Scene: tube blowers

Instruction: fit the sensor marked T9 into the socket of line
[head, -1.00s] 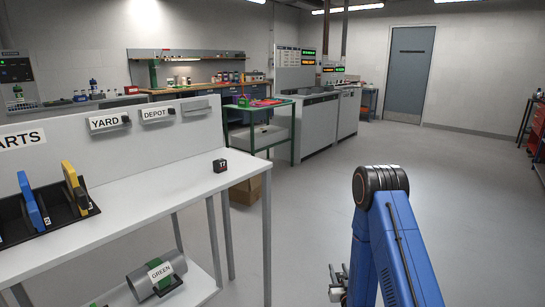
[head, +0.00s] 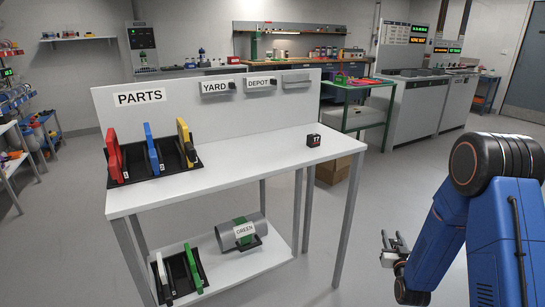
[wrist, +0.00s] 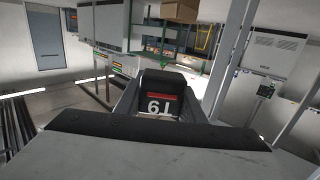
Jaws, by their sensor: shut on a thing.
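A dark block with a red stripe (wrist: 158,97) shows in the wrist view, its label upside down and reading like T9. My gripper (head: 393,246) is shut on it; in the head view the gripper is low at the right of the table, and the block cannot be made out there. A small black and red block marked T7 or 17 (head: 313,140) stands on the white table (head: 255,158) near its right end. The table's back panel carries labels YARD (head: 215,87) and DEPOT (head: 262,82) on grey holders. No socket marked line is readable.
A PARTS sign (head: 140,97) hangs above a black rack (head: 178,170) with red, blue and yellow plates. A grey cylinder labelled GREEN (head: 241,233) lies on the lower shelf, beside another rack. A green-framed cart (head: 356,115) stands behind. Floor between table and arm is clear.

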